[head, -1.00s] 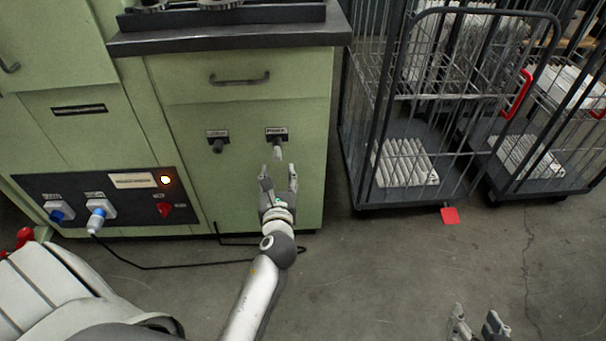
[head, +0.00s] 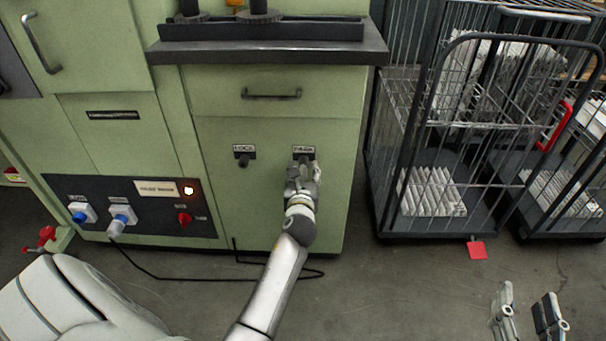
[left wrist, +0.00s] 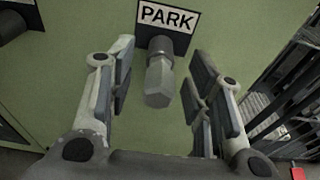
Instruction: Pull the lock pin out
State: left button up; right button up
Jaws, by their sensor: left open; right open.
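The lock pin (left wrist: 159,80) is a grey knob on a dark stem below a black-and-white PARK label (left wrist: 168,16) on the green cabinet front. My left gripper (left wrist: 160,95) is open, with one finger on each side of the pin. Gaps show between the pin and both fingers in the left wrist view. In the head view my left gripper (head: 303,172) covers most of the pin, below the label (head: 304,149). My right gripper (head: 527,307) is open and empty above the floor at the lower right.
A second knob (head: 243,158) with its own label is left of the pin. A drawer handle (head: 271,94) is above. Wire cage trolleys (head: 440,130) stand to the right. A power panel (head: 130,208) with plugs and a black cable (head: 170,279) is at lower left.

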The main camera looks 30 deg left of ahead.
pick_arm(q)
jog(key=shift+w+a, duration=0.1)
pick_arm(e)
jog(key=shift+r, duration=0.2)
pick_arm(q)
grip_shut()
jog(key=shift+s+d, duration=0.2)
jog(key=shift+s, duration=0.1)
jog(key=shift+s+d+p, duration=0.2)
jog(key=shift+s+p, duration=0.1)
jog(key=shift+s, duration=0.05)
jog(key=shift+s+d, duration=0.15)
jog(key=shift+s, duration=0.1)
pick_arm(e)
jog(key=shift+s+d+f+g, duration=0.15)
jog(key=shift+f+g, duration=0.35)
jog(key=shift+f, duration=0.4)
jog(key=shift+s+d+f+g, duration=0.15)
jog(key=shift+f+g, duration=0.35)
jog(key=shift+f, duration=0.4)
pick_arm(q)
jog(key=shift+s+d, duration=0.1)
jog(key=shift+s, duration=0.05)
pick_arm(e)
jog(key=shift+f, duration=0.15)
